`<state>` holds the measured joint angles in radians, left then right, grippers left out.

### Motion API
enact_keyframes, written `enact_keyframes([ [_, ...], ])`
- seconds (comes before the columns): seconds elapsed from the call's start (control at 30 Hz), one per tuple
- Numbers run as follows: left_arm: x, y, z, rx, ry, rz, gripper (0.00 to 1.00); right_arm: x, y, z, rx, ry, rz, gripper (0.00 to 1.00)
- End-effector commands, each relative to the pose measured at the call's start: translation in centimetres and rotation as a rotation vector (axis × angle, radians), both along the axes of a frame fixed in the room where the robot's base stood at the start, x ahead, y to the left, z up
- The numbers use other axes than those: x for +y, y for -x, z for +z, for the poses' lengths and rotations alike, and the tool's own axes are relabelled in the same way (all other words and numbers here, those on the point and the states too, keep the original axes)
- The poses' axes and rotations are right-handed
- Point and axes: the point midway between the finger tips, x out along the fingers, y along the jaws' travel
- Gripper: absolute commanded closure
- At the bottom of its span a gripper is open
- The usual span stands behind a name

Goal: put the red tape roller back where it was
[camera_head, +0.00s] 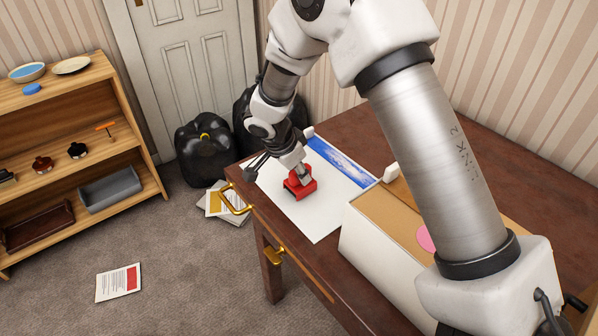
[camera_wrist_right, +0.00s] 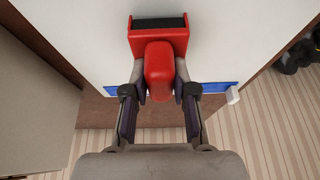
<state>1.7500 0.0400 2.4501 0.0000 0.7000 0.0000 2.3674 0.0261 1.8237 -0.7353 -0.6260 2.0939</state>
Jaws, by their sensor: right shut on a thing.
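The red tape roller (camera_head: 297,188) is at the white sheet (camera_head: 318,223) on the brown table, near the table's left edge. My right gripper (camera_head: 300,176) comes down on it from above. In the right wrist view my right gripper (camera_wrist_right: 160,88) has its two fingers closed on the sides of the red tape roller's handle (camera_wrist_right: 159,62). The roller's wide head with a dark strip points away from the gripper. I cannot tell whether the roller touches the sheet or is slightly above it. My left gripper is not in view.
A white box with a tan top (camera_head: 372,240) stands right of the sheet. A blue picture strip (camera_head: 340,160) lies along the sheet's back edge. Black bags (camera_head: 205,148) and papers are on the floor. A wooden shelf (camera_head: 130,150) stands at left.

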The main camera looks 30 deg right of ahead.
Motion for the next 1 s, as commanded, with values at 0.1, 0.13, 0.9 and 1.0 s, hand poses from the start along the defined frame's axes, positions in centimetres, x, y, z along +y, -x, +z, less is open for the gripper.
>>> enact_keyframes([
  [0.1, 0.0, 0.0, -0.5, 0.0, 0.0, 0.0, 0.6, 0.0, 0.0, -0.4, 0.0, 0.0, 0.0, 1.0],
  [0.13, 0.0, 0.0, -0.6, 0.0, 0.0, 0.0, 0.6, 0.0, 0.0, -0.4, 0.0, 0.0, 0.0, 1.0],
  [0.9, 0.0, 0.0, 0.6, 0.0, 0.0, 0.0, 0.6, 2.6, 0.2, 6.8, -0.006, 0.003, 0.001, 0.49],
  [1.0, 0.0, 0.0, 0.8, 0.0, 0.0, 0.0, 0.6, 3.6, 0.3, 8.9, -0.004, 0.002, 0.001, 0.49],
])
